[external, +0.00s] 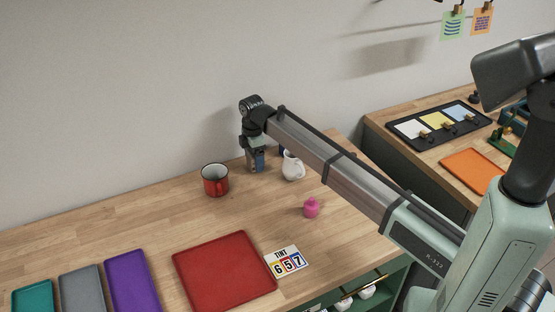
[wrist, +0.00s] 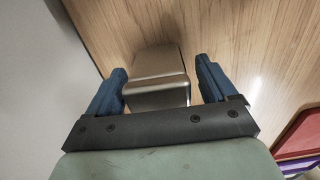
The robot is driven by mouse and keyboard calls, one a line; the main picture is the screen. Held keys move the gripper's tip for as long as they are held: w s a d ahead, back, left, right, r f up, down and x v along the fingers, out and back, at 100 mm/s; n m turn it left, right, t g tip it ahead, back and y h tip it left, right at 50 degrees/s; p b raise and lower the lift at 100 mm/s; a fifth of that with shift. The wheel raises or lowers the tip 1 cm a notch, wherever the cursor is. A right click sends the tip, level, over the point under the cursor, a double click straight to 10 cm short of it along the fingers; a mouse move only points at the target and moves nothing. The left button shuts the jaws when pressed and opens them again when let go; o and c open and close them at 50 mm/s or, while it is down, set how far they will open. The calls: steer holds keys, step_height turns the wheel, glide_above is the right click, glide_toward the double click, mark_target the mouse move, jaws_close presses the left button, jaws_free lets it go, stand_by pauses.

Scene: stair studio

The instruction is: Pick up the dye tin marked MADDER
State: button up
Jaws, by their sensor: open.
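A brownish metallic tin (wrist: 157,78) with rounded edges stands on the wooden table in the wrist view. No marking can be read on it, so I cannot tell whether it is the MADDER tin. My gripper (wrist: 161,70) is open, with one blue finger on each side of the tin. A gap shows between the tin and the right finger; the left finger is closer to it. In the external view my gripper (external: 256,162) points down near the back wall, low over the table, and the tin is mostly hidden there.
A red mug (external: 215,181) stands left of my gripper and a white jug (external: 292,166) close on its right. The wall is close behind.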

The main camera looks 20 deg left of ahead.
steer(key=shift+c, duration=0.2)
steer(key=c, duration=1.1)
